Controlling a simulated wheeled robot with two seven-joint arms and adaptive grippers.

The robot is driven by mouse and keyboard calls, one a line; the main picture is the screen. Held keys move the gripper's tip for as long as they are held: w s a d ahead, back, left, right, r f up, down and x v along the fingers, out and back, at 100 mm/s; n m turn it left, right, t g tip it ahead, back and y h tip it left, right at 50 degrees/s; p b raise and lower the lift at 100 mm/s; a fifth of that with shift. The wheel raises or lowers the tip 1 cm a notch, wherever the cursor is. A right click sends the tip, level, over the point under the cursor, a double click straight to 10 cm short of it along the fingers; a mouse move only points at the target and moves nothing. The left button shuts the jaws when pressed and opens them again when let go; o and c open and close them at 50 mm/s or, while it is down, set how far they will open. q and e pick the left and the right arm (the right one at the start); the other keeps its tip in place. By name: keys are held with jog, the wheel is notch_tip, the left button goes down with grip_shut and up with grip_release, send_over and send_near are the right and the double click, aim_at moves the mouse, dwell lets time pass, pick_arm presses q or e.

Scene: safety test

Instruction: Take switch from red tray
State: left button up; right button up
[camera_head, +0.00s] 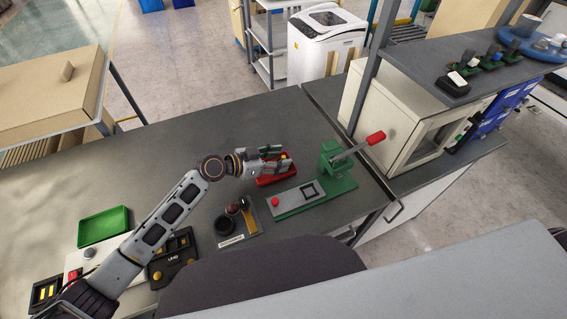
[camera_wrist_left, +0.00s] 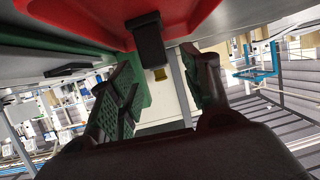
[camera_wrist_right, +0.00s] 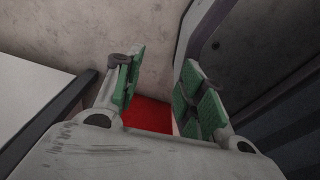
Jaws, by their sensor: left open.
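The red tray (camera_head: 274,180) lies on the grey bench, just left of the green lever press. My left gripper (camera_head: 284,158) is over it, partly covering it, with its fingers apart. In the left wrist view the red tray (camera_wrist_left: 205,10) fills the top. A black switch (camera_wrist_left: 149,40) with a brass-coloured end shows against it, between the lines of my two open fingers. I cannot tell whether either finger touches it. My right gripper (camera_wrist_right: 161,75) shows only in its own wrist view, open, with nothing between its fingers.
The green press (camera_head: 318,194) with a red-knobbed lever stands right of the tray. A black round fixture (camera_head: 225,224), a dark control box (camera_head: 173,262) and a green tray (camera_head: 103,227) are nearer and left. A white oven-like box (camera_head: 421,139) stands at right. The bench behind is clear.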

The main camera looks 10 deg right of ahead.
pick_arm(q)
jog(key=shift+x, duration=0.85)
jog(key=shift+w+d+f, duration=0.15)
jog(key=shift+d, duration=0.1)
jog(key=c, duration=0.5)
grip_shut()
jog(key=shift+r, duration=0.55)
notch_tip(320, 180, up, 5)
jog(key=shift+f, duration=0.25)
notch_tip(320, 180, up, 3)
jog(key=shift+r, duration=0.75)
pick_arm(e)
jog(key=shift+s+a, duration=0.35)
jog(key=shift+s, duration=0.3)
